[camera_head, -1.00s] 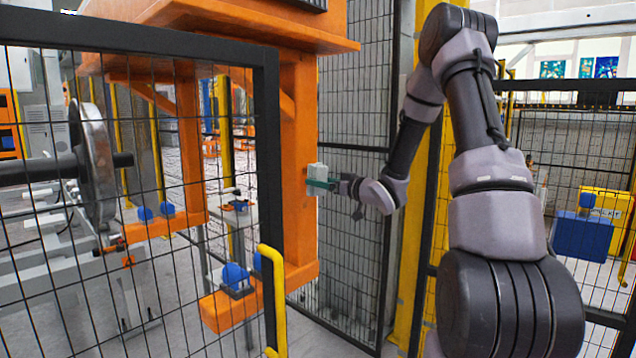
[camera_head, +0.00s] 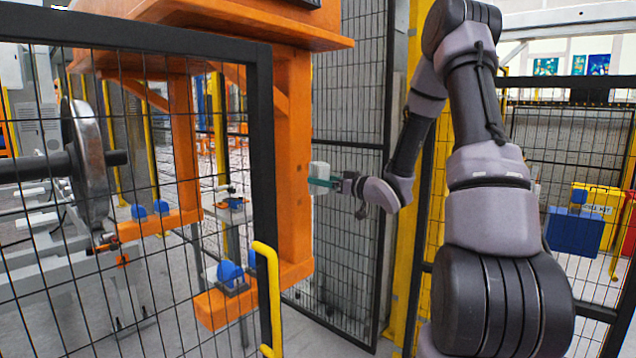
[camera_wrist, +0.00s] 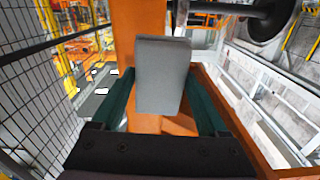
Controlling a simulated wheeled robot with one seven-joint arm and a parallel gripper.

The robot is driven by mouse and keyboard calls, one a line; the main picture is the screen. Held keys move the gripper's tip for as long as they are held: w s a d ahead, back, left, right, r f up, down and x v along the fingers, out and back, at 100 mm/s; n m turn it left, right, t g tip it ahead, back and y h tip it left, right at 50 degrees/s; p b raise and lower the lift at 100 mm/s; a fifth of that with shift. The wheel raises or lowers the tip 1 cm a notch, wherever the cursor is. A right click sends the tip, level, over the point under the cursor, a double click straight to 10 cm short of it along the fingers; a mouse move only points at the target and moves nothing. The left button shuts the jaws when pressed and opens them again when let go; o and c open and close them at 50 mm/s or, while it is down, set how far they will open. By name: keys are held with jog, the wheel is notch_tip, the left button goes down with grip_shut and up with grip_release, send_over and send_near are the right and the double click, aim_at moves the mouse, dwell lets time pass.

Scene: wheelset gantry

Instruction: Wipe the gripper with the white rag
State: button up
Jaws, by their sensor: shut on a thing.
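The white rag (camera_head: 320,172) looks like a pale, upright block; it also shows in the wrist view (camera_wrist: 161,75). My gripper (camera_head: 322,182) is shut on it, with the green fingers (camera_wrist: 158,95) along its two sides. The orange gantry frame (camera_head: 293,170) has low orange feet with blue round pads (camera_head: 230,274); I take this as the gripper to be wiped, but cannot be sure. The rag is beside the right edge of its front orange post. I cannot tell whether they touch.
A black mesh fence panel with a yellow handle (camera_head: 268,300) stands at the front left. A metal wheel on an axle (camera_head: 88,160) is behind it. Another mesh fence (camera_head: 345,200) and a yellow post stand near my arm. A blue box (camera_head: 574,232) is at right.

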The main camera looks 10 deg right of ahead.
send_near(295, 199)
jog(key=s, duration=0.1)
jog(key=shift+d+x, duration=0.25)
jog(key=shift+x, duration=2.45)
jog(key=shift+x, duration=1.15)
jog(key=shift+w+d, duration=0.1)
